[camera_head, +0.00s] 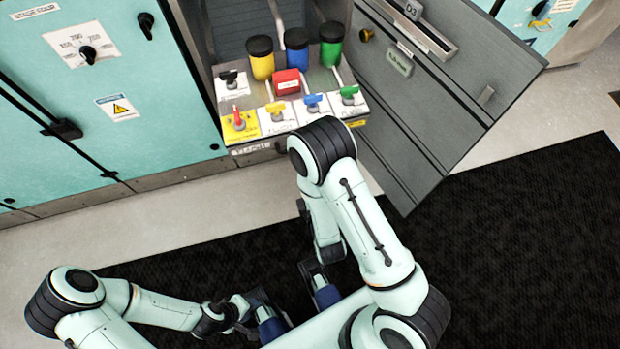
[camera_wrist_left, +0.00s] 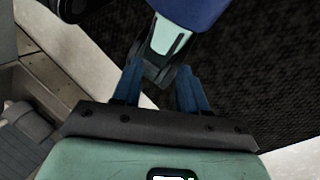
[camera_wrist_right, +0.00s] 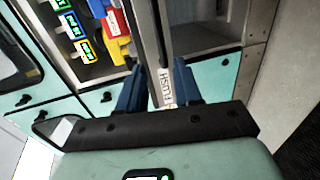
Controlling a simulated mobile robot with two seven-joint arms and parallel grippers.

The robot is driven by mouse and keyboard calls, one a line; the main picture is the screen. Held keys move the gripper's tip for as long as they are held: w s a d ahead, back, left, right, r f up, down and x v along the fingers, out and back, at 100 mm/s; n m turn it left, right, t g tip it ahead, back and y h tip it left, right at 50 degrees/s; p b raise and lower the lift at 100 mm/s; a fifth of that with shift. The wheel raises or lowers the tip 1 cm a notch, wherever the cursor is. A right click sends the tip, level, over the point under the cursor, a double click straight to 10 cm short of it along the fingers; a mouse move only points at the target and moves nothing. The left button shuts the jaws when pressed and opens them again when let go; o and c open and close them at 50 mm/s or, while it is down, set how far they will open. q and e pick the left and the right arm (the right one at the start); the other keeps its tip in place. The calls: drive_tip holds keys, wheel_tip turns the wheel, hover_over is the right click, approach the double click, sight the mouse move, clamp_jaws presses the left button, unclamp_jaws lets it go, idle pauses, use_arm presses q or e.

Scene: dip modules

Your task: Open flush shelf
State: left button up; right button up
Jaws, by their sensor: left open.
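The flush shelf (camera_head: 251,150), with a white FLUSH label on its front edge, sits in an open cabinet bay. Its front looks about level with the cabinet front. The label also shows in the right wrist view (camera_wrist_right: 166,92), seen between the fingers. My right gripper (camera_wrist_right: 160,68) is open and faces the shelf front; I cannot tell how far apart they are. In the head view my right arm hides part of the shelf's right front corner. My left gripper (camera_head: 271,322) is open and empty, low over the dark mat, away from the shelf.
Yellow, blue and green black-lidded containers (camera_head: 297,52), a red box (camera_head: 287,82) and several valve handles (camera_head: 276,112) are on the shelf. The grey cabinet door (camera_head: 440,100) stands open at right. A closed mint cabinet (camera_head: 150,60) is left. The black mat (camera_head: 540,230) is clear at right.

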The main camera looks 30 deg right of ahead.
use_arm(q)
drive_tip(key=shift+s+d+r+g+p, duration=0.15)
drive_tip(key=shift+s+r+g+p, duration=0.15)
drive_tip(key=shift+s+r+p, duration=0.4)
use_arm(e)
drive_tip(key=shift+s+a+r, duration=0.1)
drive_tip(key=shift+s, duration=0.55)
use_arm(q)
drive_tip(key=shift+w+r, duration=0.1)
drive_tip(key=shift+w, duration=0.05)
use_arm(e)
drive_tip(key=s+f+m+g+y+p, duration=0.3)
drive_tip(key=s+f+m+g+p, duration=0.4)
drive_tip(key=s+f+m+g, duration=0.3)
use_arm(q)
wheel_tip(320, 180, up, 10)
drive_tip(key=w+p, duration=0.1)
drive_tip(key=p, duration=0.2)
drive_tip(key=shift+w+r+p, duration=0.15)
drive_tip(key=shift+r+p, duration=0.1)
drive_tip(key=shift+p, duration=0.05)
use_arm(e)
drive_tip(key=s+a+r+m+g+y, duration=0.2)
drive_tip(key=s+a+m+g+y, duration=0.2)
drive_tip(key=s+a+m+g, duration=0.2)
drive_tip(key=s+m, duration=0.2)
drive_tip(key=m, duration=0.1)
drive_tip(key=shift+s+r, duration=0.3)
drive_tip(key=shift+r, duration=0.1)
